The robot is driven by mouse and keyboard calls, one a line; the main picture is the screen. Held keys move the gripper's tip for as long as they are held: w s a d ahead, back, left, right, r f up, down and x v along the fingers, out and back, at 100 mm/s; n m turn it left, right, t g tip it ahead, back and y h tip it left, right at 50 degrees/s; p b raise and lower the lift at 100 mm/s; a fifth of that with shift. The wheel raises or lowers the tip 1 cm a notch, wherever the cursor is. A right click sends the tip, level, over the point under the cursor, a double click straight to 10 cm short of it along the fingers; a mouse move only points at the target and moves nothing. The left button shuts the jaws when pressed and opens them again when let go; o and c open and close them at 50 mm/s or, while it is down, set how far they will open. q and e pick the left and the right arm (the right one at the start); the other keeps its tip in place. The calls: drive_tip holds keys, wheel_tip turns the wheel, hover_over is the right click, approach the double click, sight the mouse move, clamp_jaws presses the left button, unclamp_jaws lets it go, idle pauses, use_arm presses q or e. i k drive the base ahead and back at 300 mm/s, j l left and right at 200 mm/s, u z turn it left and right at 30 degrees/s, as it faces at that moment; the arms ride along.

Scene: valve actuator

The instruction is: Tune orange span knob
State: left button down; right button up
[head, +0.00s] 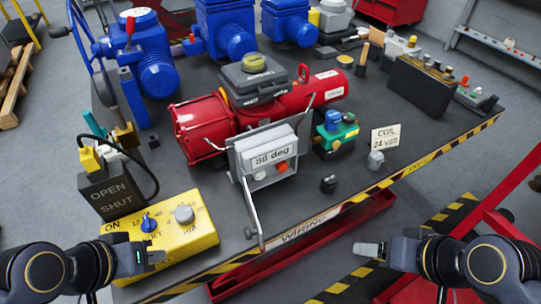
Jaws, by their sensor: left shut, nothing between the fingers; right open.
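The orange span knob (282,166) sits on the lower right of the grey positioner box (266,147) in the middle of the table. A white knob (260,175) is to its left, and a display above reads "86 deg". The box is mounted in front of the red actuator (205,127). My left gripper (156,257) is shut and empty at the front left, near the front of the yellow control box. My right gripper (362,249) is open and empty, off the table's front edge, below and right of the orange knob. Neither gripper touches the knob.
A yellow control box (190,243) with blue and grey knobs stands front left, beside a dark OPEN/SHUT box (106,192). A metal lever (250,212) hangs before the positioner. A green-blue valve (334,132) and a small sign (385,137) stand right. Blue actuators (225,28) stand behind.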

sight(282, 167)
drive_tip(key=k+j+u, duration=0.15)
drive_tip(key=k+u, duration=0.25)
drive_tip(key=k+j+u, duration=0.2)
drive_tip(key=u, duration=0.15)
